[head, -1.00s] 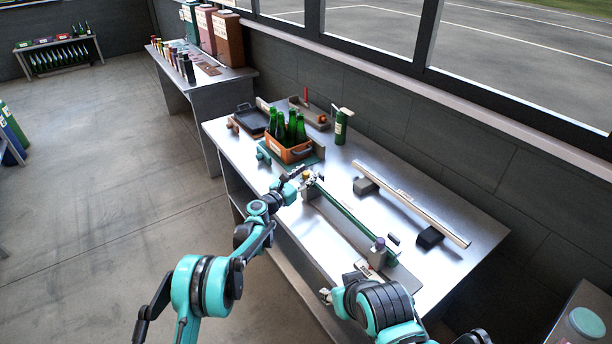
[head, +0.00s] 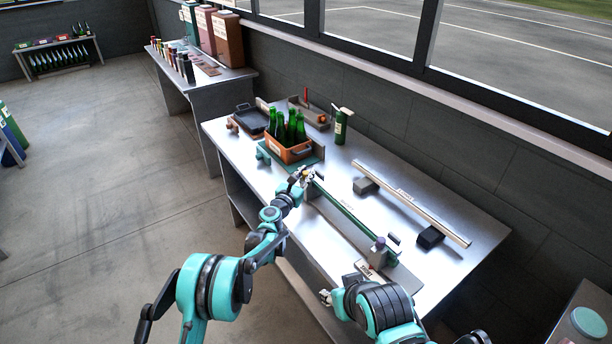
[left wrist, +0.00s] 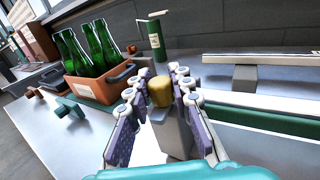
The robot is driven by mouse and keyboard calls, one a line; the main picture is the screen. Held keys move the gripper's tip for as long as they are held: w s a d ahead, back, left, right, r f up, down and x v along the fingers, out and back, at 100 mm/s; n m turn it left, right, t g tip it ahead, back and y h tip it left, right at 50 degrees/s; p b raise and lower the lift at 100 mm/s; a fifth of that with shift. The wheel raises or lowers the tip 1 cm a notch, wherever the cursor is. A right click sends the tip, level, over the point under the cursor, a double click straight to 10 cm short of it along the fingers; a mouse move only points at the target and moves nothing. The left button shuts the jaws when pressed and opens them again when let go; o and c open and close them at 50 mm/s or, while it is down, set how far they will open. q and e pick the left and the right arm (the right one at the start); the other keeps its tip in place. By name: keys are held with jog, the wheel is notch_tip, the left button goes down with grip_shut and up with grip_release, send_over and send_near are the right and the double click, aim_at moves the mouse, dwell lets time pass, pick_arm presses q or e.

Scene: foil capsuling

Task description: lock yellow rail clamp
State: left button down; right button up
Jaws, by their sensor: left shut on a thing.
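The yellow rail clamp shows its yellow knob (left wrist: 161,91) on a grey block (left wrist: 172,132) at the near end of the rail in the left wrist view. My left gripper (left wrist: 175,84) has its fingers on either side of the knob and is shut on it. In the head view the left gripper (head: 302,176) is at the far left end of the green rail (head: 345,211) and mostly hides the clamp. My right gripper (head: 326,297) is low at the bench's front edge, too small to read.
An orange crate (head: 291,153) with green bottles stands behind the left gripper. A long pale bar (head: 412,202) lies on dark blocks to the right. The bench's front left surface (head: 237,148) is clear.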

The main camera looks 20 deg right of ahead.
aim_at(306, 172)
pick_arm(q)
jog(key=n+t+y, duration=0.2)
jog(key=y, duration=0.1)
jog(key=n+t+y+b, duration=0.1)
jog(key=n+y, duration=0.2)
jog(key=y, duration=0.1)
jog(key=shift+d+t+y+b, duration=0.15)
jog(key=shift+t+y+b, duration=0.15)
jog(key=shift+t, duration=0.1)
jog(key=shift+n+y+b, duration=0.45)
jog(key=shift+n+y, duration=1.95)
jog(key=shift+y, duration=1)
pick_arm(e)
jog(key=shift+f, duration=1.3)
pick_arm(q)
jog(key=shift+y, duration=0.3)
jog(key=c, duration=1.3)
grip_release()
notch_tip(306, 172, up, 10)
jog(key=shift+r, duration=0.1)
pick_arm(e)
jog(key=shift+o, duration=0.4)
